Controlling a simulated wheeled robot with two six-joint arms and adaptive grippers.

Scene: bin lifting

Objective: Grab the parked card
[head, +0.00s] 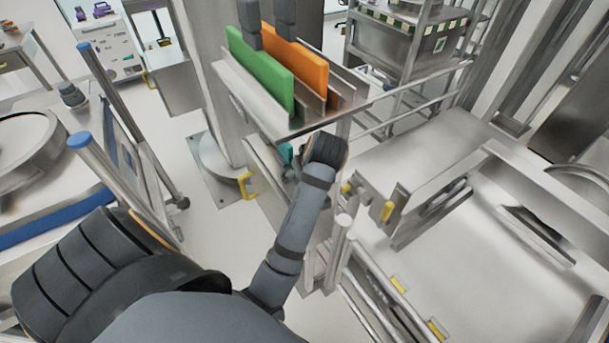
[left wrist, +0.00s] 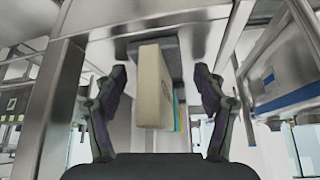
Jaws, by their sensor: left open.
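In the left wrist view, a beige card (left wrist: 152,85) with small dark print hangs from a dark grey block (left wrist: 181,55). Thin yellow and teal edges (left wrist: 178,112) show behind its right side. My left gripper (left wrist: 160,75) is open, with one finger on each side of the card and a visible gap to both. In the head view the left arm reaches beneath the metal rack (head: 245,98), and its fingers are mostly hidden. A teal piece (head: 285,152) shows beside the wrist; I cannot tell what it belongs to. My right gripper is not in view.
A green card (head: 260,72) and an orange card (head: 297,62) stand in the rack's slots above my wrist. A steel bench (head: 480,230) lies to the right. A blue-capped post (head: 80,140) stands at left. The floor (head: 215,225) between is clear.

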